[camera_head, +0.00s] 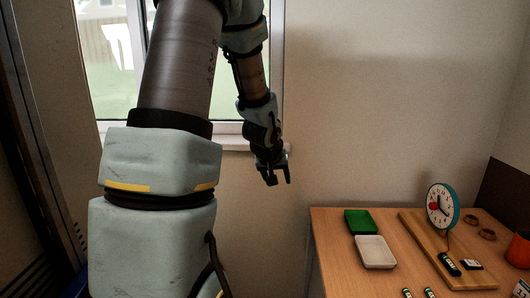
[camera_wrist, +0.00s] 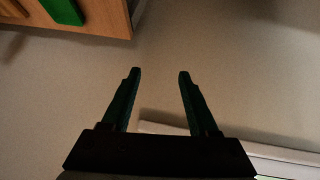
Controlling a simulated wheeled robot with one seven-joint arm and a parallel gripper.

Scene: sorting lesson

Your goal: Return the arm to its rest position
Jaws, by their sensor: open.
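My arm is raised in front of the window, left of the table, in the head view. My gripper (camera_head: 279,181) hangs from it, pointing down, in front of the wall just below the window sill. In the wrist view my gripper (camera_wrist: 157,72) shows two dark fingers spread apart with nothing between them. It is open and empty, touching nothing that I can see.
The window sill (camera_head: 232,143) is close to my gripper.

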